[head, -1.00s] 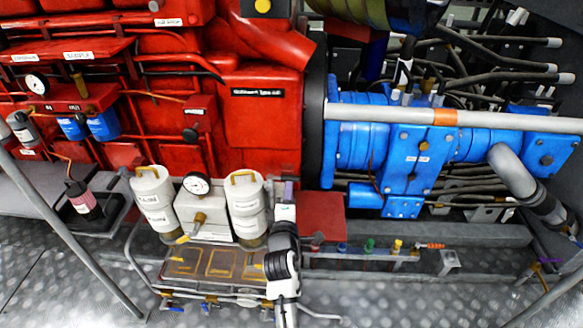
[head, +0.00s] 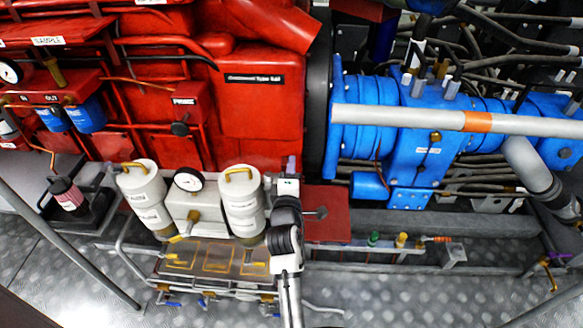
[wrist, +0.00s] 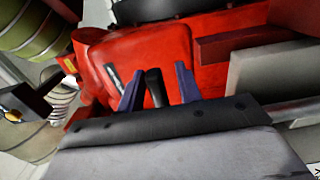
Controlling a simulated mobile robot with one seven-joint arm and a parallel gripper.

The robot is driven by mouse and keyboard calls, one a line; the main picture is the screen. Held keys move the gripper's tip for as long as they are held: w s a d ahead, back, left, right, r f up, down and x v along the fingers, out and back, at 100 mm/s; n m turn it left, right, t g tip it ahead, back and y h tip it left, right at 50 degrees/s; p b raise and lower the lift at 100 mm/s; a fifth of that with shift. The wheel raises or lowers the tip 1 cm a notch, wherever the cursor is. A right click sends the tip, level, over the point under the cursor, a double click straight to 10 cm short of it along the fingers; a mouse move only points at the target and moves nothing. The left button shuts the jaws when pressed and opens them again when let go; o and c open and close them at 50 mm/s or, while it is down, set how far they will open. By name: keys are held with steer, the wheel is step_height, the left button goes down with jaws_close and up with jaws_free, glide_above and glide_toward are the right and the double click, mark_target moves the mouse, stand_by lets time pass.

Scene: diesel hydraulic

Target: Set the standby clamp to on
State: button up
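I cannot pick out a part labelled as the standby clamp in either view. My gripper (wrist: 158,88) shows two blue-purple fingers standing apart in the wrist view. A dark, upright, handle-like shape (wrist: 155,88) appears between them; I cannot tell its depth or whether it touches a finger. In the head view my gripper (head: 290,163) is small, in front of the lower edge of the red engine block (head: 262,105). A black knob (head: 180,128) sits on a red box labelled "PROBE" to its left.
White canisters (head: 147,205) and a round gauge (head: 188,180) stand left of my arm. A blue cylindrical unit (head: 415,150) and a long pale pipe (head: 400,117) are on the right. A low rail with coloured valves (head: 401,240) runs below. Metal tread floor (head: 400,290) lies in front.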

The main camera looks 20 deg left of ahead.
jaws_close()
